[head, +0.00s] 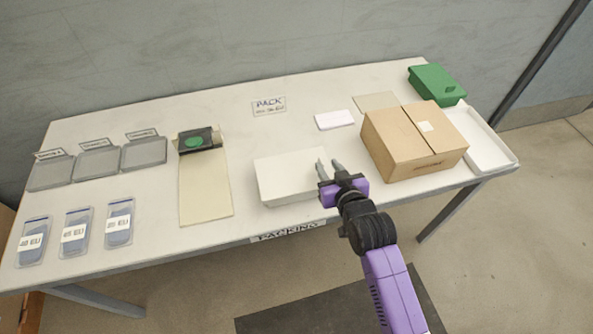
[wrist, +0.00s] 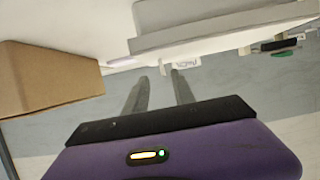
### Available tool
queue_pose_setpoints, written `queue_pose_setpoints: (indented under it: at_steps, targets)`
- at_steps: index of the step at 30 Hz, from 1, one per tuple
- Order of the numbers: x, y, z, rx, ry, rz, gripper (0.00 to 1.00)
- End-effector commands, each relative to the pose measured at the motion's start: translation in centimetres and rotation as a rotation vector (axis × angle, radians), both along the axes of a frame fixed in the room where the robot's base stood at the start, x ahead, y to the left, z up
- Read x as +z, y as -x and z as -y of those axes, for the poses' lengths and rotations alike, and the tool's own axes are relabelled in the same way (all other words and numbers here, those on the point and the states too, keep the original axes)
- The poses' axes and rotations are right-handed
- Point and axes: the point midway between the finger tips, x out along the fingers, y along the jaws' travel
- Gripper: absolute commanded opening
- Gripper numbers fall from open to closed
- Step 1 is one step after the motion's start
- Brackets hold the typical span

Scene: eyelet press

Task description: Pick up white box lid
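I cannot tell whether a finger touches the white box.
A closed cardboard box (head: 410,145) stands between my gripper and the lid; it also shows in the wrist view (wrist: 48,80). A green box (head: 437,84) is behind the lid. Grey trays (head: 97,160), blue-filled packs (head: 76,232) and a black-and-green item (head: 197,140) lie left.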

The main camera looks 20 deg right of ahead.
Motion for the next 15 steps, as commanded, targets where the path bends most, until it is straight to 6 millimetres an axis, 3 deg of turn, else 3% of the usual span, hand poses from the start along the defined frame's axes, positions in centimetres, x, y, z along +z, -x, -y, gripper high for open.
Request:
queue_pose_setpoints:
  at_steps: [9,15]
  targets:
    - [-1.2,-3.8,-0.6,0.0,0.0,0.001,0.31]
    - [-1.6,-4.6,-0.6,0.0,-0.001,0.002,0.31]
